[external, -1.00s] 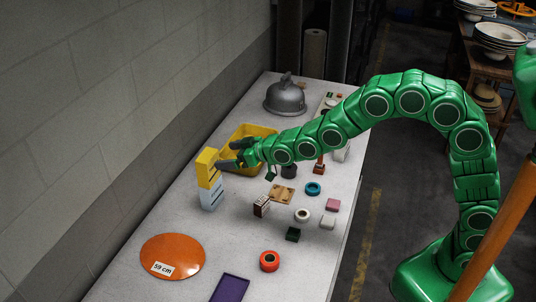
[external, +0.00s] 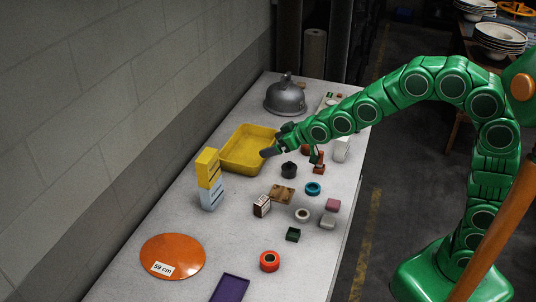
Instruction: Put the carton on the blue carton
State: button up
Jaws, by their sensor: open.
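A yellow carton (external: 207,168) stands upright on top of a light blue carton (external: 212,196) near the wall side of the table. The two are stacked and touching. My gripper (external: 268,152) is open and empty, to the right of the stack and apart from it. It hangs over the right edge of the yellow tray. The far side of the gripper is hidden by the arm.
A yellow tray (external: 232,163) lies behind the cartons, and a grey domed lid (external: 285,97) stands at the back. Several small blocks and rings, a small white-and-brown box (external: 262,206) and an orange disc (external: 172,258) lie on the table (external: 180,212).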

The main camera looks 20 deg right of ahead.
jog(key=s+d+m+g+h, duration=0.25)
jog(key=s+d, duration=0.45)
jog(key=d, duration=0.6)
jog(key=s+d+m+g+h, duration=0.1)
jog(key=s+d+g+h, duration=0.15)
jog(key=s+d, duration=0.7)
jog(key=s+d+m+g, duration=0.2)
jog(key=s+d, duration=0.6)
jog(key=s, duration=0.2)
jog(key=s+d+m+g+h, duration=0.1)
jog(key=s+d+m+g, duration=0.1)
jog(key=s+d, duration=0.6)
jog(key=s+g, duration=0.1)
jog(key=s, duration=0.2)
jog(key=shift+d+r, duration=0.15)
jog(key=shift+w, duration=0.1)
